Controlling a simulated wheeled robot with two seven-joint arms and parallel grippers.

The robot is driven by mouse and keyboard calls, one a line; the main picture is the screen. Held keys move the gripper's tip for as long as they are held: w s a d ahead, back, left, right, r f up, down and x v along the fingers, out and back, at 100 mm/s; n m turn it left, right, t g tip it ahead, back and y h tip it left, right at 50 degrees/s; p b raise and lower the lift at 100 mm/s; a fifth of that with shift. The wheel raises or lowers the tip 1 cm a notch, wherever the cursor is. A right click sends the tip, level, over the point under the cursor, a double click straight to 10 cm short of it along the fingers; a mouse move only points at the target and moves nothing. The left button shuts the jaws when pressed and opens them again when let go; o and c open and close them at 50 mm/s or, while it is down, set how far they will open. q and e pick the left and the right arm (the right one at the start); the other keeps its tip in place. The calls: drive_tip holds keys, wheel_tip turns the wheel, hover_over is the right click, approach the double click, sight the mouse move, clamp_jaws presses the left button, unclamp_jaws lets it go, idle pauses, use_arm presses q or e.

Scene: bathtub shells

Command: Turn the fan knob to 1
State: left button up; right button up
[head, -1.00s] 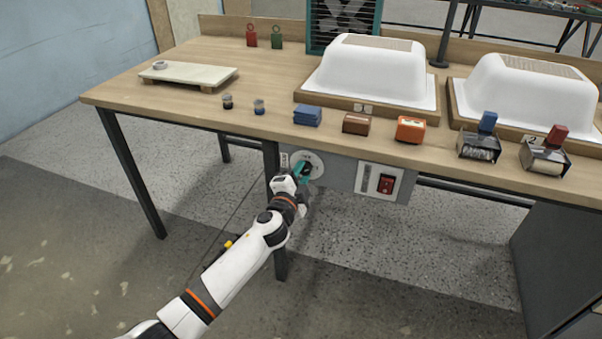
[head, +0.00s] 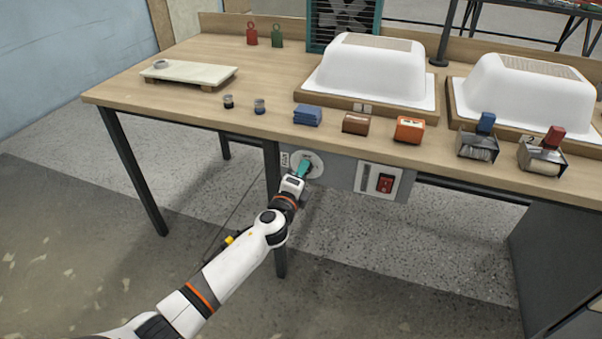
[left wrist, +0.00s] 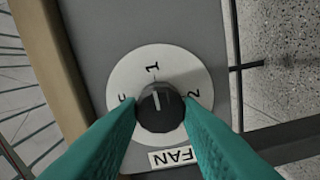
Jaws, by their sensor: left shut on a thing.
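The fan knob (left wrist: 160,108) is a black round knob with a white pointer line, on a white dial (left wrist: 125,75) marked 1 and 2, with a partly hidden mark at left. In the left wrist view the pointer line is directed at the 1 or very nearly so. A FAN label (left wrist: 176,157) is beside the dial. My left gripper (left wrist: 160,104) has its teal fingers on both sides of the knob, shut on it. In the head view my left gripper (head: 304,169) reaches the dial (head: 317,160) under the table edge and hides the knob. My right gripper is not in view.
A red switch (head: 385,183) on a white plate sits right of the dial on the same grey panel. The wooden table (head: 190,110) above holds white tub shells (head: 365,75), small blocks and two rollers. A table leg (head: 273,215) stands close to my left arm.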

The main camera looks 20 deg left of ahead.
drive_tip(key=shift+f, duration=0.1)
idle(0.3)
use_arm(q)
drive_tip(key=o, duration=1)
drive_tip(key=s+p, duration=0.1)
drive_tip(key=s, duration=1.1)
drive_tip(key=shift+a, duration=0.15)
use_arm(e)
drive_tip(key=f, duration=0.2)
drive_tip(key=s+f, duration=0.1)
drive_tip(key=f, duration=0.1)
